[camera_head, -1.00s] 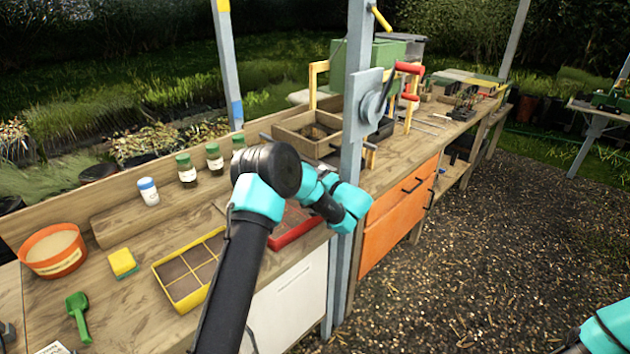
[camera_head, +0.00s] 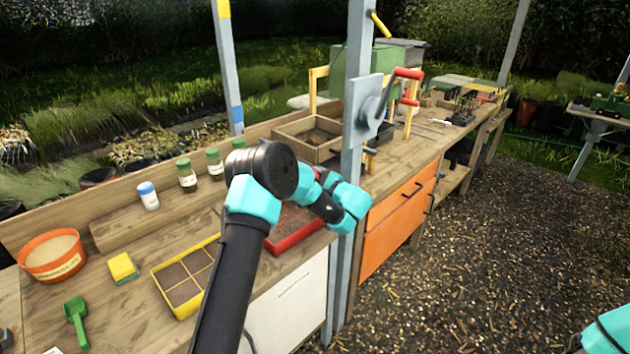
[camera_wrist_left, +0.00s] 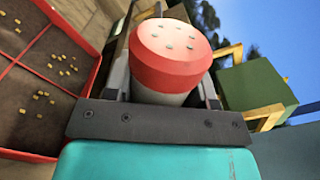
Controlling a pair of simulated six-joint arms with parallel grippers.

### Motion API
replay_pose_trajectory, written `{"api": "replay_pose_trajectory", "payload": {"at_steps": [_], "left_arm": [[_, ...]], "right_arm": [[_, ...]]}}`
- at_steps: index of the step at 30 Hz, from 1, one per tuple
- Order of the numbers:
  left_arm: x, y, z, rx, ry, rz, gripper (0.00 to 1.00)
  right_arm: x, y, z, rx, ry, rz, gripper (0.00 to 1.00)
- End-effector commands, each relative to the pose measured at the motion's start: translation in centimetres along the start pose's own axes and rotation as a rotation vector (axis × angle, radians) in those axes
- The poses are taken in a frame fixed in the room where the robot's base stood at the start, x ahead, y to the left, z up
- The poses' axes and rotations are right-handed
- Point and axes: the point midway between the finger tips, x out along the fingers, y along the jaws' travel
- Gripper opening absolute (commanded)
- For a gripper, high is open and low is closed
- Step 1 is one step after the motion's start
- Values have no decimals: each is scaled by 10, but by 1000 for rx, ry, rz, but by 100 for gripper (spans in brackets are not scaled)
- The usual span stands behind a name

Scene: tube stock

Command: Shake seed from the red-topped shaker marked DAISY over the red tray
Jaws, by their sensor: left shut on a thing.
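The red-topped shaker (camera_wrist_left: 172,55) is in my left gripper (camera_wrist_left: 165,92) in the left wrist view. Its domed red lid has several small holes and faces the camera; the body below is pale. No marking on it can be read. The gripper is shut on it. My right gripper is out of view.
A grey-blue post (camera_head: 352,180) stands close to my left wrist. A yellow divided tray (camera_head: 163,286), yellow sponge (camera_head: 122,267), orange tub (camera_head: 78,268), green scoop (camera_head: 75,318), blue-lidded jar (camera_head: 148,197) and green-lidded jars (camera_head: 187,177) occupy the left bench. A wooden box (camera_head: 290,136) stands behind.

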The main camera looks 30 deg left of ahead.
Motion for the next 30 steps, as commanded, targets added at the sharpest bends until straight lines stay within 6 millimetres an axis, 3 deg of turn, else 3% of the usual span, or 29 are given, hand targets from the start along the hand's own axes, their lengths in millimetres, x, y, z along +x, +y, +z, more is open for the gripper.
{"api": "replay_pose_trajectory", "payload": {"at_steps": [30], "left_arm": [[0,-18,13,898,29,0,23]], "right_arm": [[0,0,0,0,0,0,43]]}}
